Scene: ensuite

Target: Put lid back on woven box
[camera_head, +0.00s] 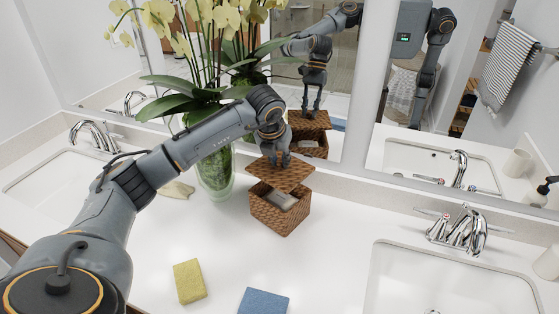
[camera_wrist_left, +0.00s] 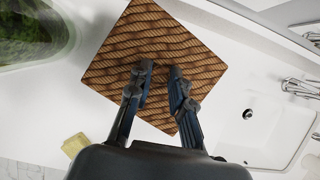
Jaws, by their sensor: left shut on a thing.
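The woven lid (camera_head: 279,175) is a brown square panel. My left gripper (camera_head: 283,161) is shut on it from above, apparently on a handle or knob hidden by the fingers. The woven box (camera_head: 277,217) stands open on the counter below the lid. The lid hovers over the box's rear part, leaving the front of the opening uncovered, and a pale item (camera_head: 283,199) shows inside. In the left wrist view the lid (camera_wrist_left: 150,40) lies under my left gripper (camera_wrist_left: 160,78) and hides the box. My right gripper is not in view.
A glass vase (camera_head: 215,175) with orchids stands close left of the box. A yellow sponge (camera_head: 189,281) and a blue cloth or sponge (camera_head: 264,301) lie in front. A sink with a chrome faucet (camera_head: 460,230) is at right. The mirror (camera_head: 335,100) rises behind.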

